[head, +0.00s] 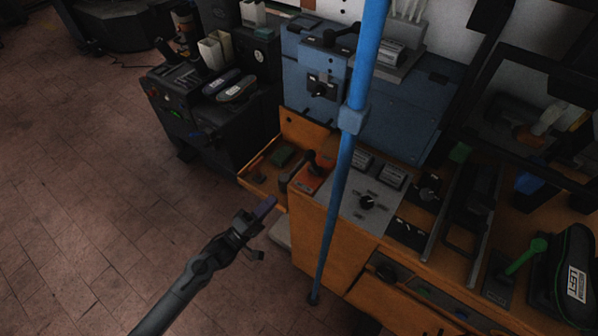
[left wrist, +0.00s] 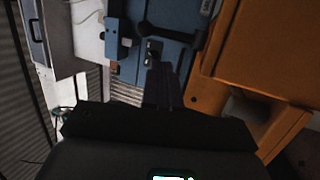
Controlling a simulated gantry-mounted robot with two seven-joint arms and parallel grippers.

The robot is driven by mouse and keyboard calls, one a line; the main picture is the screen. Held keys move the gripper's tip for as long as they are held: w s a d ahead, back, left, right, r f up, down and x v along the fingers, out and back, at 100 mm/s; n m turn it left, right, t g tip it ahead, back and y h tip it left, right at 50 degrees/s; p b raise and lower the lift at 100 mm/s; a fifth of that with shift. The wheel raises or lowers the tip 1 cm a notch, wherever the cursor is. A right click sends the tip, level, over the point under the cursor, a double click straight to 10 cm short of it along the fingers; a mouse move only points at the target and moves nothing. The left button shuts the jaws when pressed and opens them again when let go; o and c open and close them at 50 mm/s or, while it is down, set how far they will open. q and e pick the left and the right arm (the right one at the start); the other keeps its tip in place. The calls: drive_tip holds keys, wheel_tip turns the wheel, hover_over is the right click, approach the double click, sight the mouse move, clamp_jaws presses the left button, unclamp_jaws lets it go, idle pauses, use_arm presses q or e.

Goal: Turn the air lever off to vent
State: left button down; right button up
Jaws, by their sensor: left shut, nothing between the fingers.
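My left gripper (head: 264,207) is shut and empty, over the floor just in front of the orange bench's left end. In the left wrist view its closed dark fingers (left wrist: 160,82) point toward a blue panel (left wrist: 165,40). Several controls could be the air lever, and no readable label tells which. A black lever (head: 313,160) stands on a red plate at the bench's left corner, a little beyond the gripper and apart from it. A black handle (head: 346,38) and a black rotary switch (head: 320,86) are on the blue cabinet (head: 405,110). My right gripper is out of view.
A blue upright pole (head: 340,190) crosses the view right of my left gripper. An open orange drawer or tray (head: 262,178) juts out at the bench's left. A black machine (head: 225,110) stands behind it. The floor at left is clear.

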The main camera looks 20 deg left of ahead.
sight(313, 161)
use_arm(q)
drive_tip(key=x, duration=1.4)
drive_tip(key=shift+b, duration=0.4)
